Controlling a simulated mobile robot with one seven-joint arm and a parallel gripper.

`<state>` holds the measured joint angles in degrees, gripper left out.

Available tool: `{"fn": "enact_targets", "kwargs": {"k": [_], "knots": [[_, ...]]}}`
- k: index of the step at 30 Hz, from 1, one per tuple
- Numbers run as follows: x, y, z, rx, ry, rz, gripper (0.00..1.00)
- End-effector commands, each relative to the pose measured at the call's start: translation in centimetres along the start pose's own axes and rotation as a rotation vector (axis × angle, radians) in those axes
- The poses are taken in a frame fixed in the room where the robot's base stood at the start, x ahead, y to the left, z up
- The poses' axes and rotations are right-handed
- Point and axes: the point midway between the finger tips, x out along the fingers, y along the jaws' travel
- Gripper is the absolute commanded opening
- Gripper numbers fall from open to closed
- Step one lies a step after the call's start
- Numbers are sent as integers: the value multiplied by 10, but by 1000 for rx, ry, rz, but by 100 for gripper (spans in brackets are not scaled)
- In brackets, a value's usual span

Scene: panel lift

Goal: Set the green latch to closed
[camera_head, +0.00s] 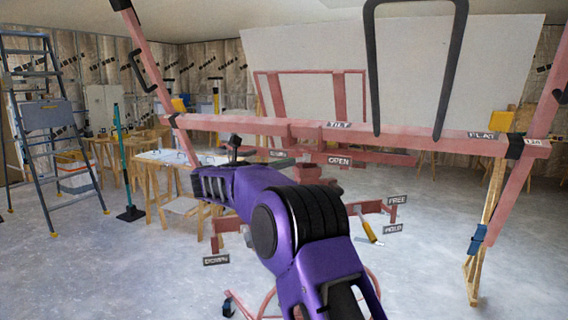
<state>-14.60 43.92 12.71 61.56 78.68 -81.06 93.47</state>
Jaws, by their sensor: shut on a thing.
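The green latch (284,163) shows as a short, dark green bar left of the OPEN label (340,161), on the pink panel lift. Another small label (277,153) sits just above the bar, too small and covered to read. My gripper (242,158) is at the left end of the bar, mostly hidden behind my purple wrist. It is shut on the latch, as far as this view shows; the fingertips are not clear. The latch's exact setting cannot be told.
The pink crossbar (420,134) with TILT and FLAT labels runs above my arm. A yellow-handled lever (368,230) stands by the FREE and HOLD labels.

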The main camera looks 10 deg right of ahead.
Motion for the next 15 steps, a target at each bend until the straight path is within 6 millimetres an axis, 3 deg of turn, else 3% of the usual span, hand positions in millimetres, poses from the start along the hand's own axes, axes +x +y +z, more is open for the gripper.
{"fn": "enact_targets", "kwargs": {"k": [15], "knots": [[2,0,2,1,7,-61,0]]}}
